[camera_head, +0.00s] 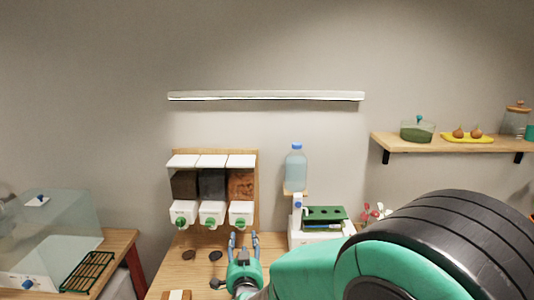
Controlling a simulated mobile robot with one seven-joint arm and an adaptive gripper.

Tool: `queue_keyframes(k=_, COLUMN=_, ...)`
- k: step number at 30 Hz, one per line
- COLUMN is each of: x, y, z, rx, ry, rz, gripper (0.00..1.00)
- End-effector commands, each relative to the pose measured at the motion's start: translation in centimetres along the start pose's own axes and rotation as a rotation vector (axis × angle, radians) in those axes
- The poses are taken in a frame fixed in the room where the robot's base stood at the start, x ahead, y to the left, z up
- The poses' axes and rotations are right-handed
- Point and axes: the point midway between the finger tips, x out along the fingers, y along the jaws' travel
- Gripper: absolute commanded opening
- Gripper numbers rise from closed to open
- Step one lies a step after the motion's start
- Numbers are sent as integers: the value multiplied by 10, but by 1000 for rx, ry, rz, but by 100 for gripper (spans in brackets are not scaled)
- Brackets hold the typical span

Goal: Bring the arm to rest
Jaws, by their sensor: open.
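My gripper (244,243) shows at the bottom centre, with its two blue-grey fingers apart and nothing seen between them. It is open and reaches toward the wooden counter below the right-hand dispenser. My green and black arm fills the lower right and hides part of the counter. The fingertips lie close to the white dispenser drawer (241,212) in the picture; I cannot tell whether they touch it.
Dispensers with dark and brown fill (212,184) hang above the counter (192,267). A water bottle (295,170) stands on a white unit right of my gripper. A clear box (50,235) is at left. A shelf (440,141) is at upper right.

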Motion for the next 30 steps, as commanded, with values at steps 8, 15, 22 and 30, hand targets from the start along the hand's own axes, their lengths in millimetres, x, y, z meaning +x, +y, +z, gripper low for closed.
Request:
queue_keyframes(k=8, x=-23, y=9, z=-72, rx=-46, ry=-198, rz=18, gripper=48)
queue_keyframes(k=15, x=-79, y=30, z=-121, rx=-126, ry=-375, rz=43, gripper=48)
queue_keyframes(k=22, x=-158, y=64, z=-158, rx=-218, ry=-541, rz=93, gripper=48)
queue_keyframes(k=30, x=-275, y=115, z=-185, rx=-329, ry=-731, rz=193, gripper=48)
